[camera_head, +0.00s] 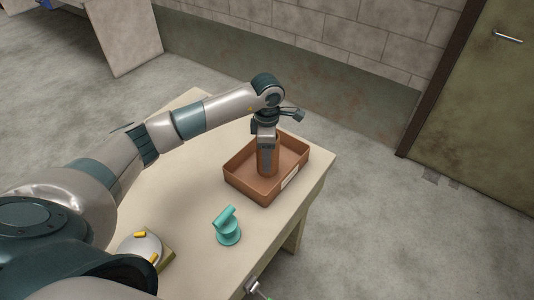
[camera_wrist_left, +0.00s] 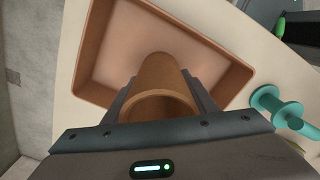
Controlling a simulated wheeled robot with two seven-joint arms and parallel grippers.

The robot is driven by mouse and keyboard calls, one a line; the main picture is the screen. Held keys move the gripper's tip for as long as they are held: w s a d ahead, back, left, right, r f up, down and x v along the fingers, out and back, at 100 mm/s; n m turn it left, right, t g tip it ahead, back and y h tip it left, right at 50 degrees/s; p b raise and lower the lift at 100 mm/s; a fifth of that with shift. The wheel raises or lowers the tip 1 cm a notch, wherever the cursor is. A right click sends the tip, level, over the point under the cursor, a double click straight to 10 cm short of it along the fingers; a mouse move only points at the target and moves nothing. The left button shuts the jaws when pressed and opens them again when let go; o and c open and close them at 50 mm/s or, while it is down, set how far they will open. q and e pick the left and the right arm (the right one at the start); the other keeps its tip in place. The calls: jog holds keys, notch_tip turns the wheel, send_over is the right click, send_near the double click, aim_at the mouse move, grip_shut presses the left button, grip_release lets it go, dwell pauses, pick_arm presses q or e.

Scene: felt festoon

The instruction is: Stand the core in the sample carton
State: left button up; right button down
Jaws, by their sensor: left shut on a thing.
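The core is a brown, hollow tube (camera_head: 268,160), upright in the head view, inside the outline of the sample carton. The carton is an open, shallow orange-brown box (camera_head: 245,185) with a white label on its front side. My left gripper (camera_head: 266,150) points down over the carton and is shut on the core. In the left wrist view the core (camera_wrist_left: 160,85) sits between the two fingers, its open end toward the camera, with the carton (camera_wrist_left: 85,75) beyond it. I cannot tell whether the core's lower end touches the carton floor. My right gripper is not in view.
A round pale object with yellow parts (camera_head: 142,249) lies at the near left. The table (camera_head: 185,215) is bare between them.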

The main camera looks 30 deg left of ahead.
pick_arm(q)
jog(key=shift+f, duration=0.1)
jog(key=shift+f, duration=0.1)
jog(key=o, duration=1.1)
jog(key=shift+r, duration=0.2)
jog(key=shift+r, duration=0.1)
jog(key=shift+r+b, duration=0.25)
jog(key=shift+b, duration=0.05)
jog(key=shift+r+b, duration=2.15)
jog(key=shift+r, duration=3.55)
